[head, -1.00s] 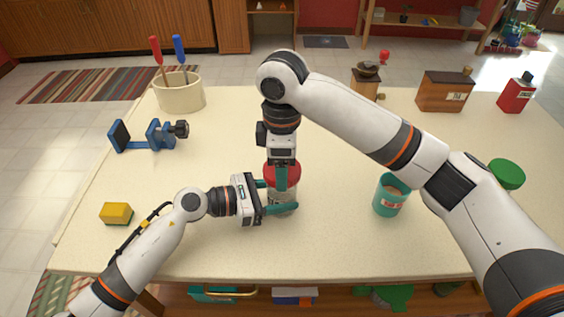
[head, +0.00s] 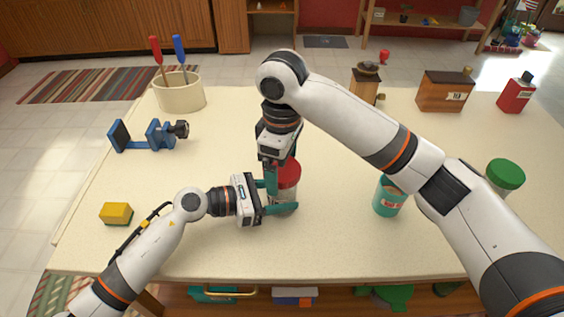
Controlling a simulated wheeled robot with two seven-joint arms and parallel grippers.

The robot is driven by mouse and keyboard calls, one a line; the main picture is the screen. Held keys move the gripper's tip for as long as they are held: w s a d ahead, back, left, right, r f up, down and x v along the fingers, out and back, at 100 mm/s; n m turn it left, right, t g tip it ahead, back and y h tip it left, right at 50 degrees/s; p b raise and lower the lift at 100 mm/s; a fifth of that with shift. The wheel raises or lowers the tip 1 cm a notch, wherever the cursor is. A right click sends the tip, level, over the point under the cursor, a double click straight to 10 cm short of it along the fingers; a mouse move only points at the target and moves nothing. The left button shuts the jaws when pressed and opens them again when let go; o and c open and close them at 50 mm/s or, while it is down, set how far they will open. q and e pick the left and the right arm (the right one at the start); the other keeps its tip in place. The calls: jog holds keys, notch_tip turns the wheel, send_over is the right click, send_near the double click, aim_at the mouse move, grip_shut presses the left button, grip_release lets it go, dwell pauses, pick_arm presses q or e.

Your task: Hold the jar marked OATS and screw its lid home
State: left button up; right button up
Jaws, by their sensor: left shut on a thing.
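A clear jar (head: 283,197) with a red lid (head: 288,173) on top stands near the middle of the table. Its marking is hidden by my gripper, so I cannot read OATS. My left gripper (head: 282,207) comes in from the left and is shut on the jar's body. My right gripper (head: 277,172) points down from above at the lid, with one teal finger on the lid's near left side. The other finger is mostly hidden, so I cannot tell whether it grips the lid or stands open around it. How far the lid is seated is unclear.
A teal cup (head: 389,197) and a green-lidded jar (head: 505,174) stand to the right, partly behind my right arm. A blue clamp (head: 150,136), a yellow sponge (head: 116,213) and a crock (head: 180,93) of tools are on the left.

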jog(key=shift+r, duration=3.5)
pick_arm(q)
jog(key=o, duration=1.1)
jog(key=shift+c, duration=0.2)
